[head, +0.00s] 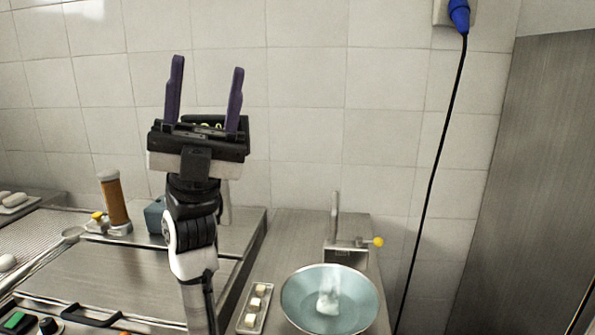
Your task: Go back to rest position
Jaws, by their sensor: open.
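My gripper (204,90) is raised in front of the tiled wall, left of the middle of the head view. Its two purple fingers point up and stand apart. Nothing shows between the fingers. My arm rises from the bottom of the view and hides part of the counter behind it.
A blue-grey bowl (295,302) with a pale object (327,296) in it stands at the lower right. Beside it is a small tray (246,321) with several pale cubes. A brown cylinder (114,203) stands at left. A black cable (443,150) hangs down the wall.

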